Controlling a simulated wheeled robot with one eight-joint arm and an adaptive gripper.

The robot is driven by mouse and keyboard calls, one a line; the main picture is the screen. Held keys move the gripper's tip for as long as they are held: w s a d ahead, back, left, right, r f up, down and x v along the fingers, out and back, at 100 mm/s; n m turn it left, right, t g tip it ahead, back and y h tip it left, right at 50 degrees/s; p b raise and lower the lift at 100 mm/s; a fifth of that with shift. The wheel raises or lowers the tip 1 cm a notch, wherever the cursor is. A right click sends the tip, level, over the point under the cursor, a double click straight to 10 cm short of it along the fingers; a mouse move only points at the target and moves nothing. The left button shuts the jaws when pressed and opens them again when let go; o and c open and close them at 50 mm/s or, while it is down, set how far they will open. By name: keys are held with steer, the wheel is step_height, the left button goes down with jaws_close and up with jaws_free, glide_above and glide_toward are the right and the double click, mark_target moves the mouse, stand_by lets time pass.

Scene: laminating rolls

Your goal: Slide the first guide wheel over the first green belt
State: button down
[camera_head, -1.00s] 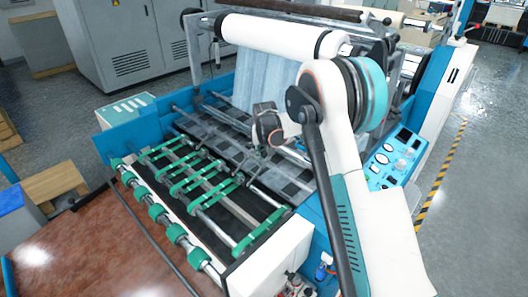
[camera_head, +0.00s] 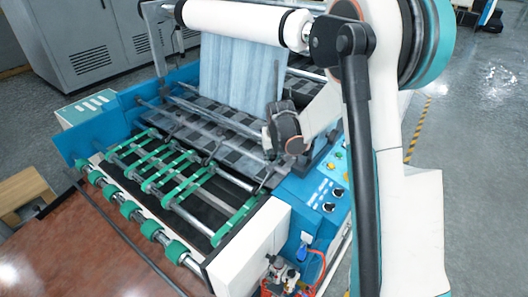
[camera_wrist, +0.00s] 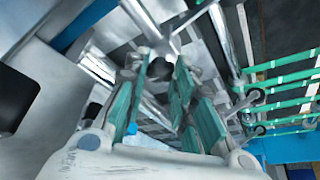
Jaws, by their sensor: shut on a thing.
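My gripper (camera_wrist: 162,62) shows its two green-padded fingers in the wrist view, closed around a small dark part, which I take to be the first guide wheel (camera_wrist: 166,70); the fingers hide much of it. A bright metal bar meets it just beyond the fingertips. In the head view my gripper (camera_head: 272,150) is over the right end of the metal rods, its fingers mostly hidden by my wrist. The green belts (camera_head: 232,220) run in parallel over rollers, to the left of and below my gripper. They also show at the right of the wrist view (camera_wrist: 286,84).
A white roll (camera_head: 240,22) hangs above, with a blue film sheet (camera_head: 240,75) running down behind my gripper. Metal rods (camera_head: 215,112) cross the machine. A blue control panel (camera_head: 325,185) lies close on the right. A brown table (camera_head: 75,245) lies at the front left.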

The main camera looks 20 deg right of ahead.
steer(key=shift+s, duration=0.1)
steer(key=c, duration=1.3)
jaws_free()
steer(key=v, duration=1.2)
